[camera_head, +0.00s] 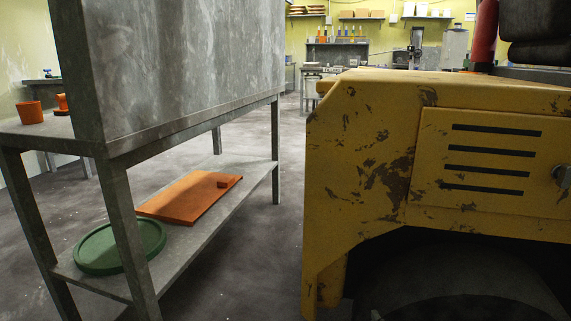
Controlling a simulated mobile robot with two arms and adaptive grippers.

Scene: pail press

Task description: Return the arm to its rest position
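Neither of my arms nor grippers shows in the head view. No pail or press can be made out with certainty. A small orange pot-shaped container (31,112) stands on the left end of a grey metal table (22,133). A second small orange object (62,102) is beside it, partly hidden by a large grey panel (180,60) that rises from the table.
A lower shelf (200,240) holds a green round tray (100,252) and an orange board (180,200) with a small block (229,181). A scratched yellow vehicle (375,150) fills the right side. A strip of bare floor (262,240) lies between. Workbenches stand far back.

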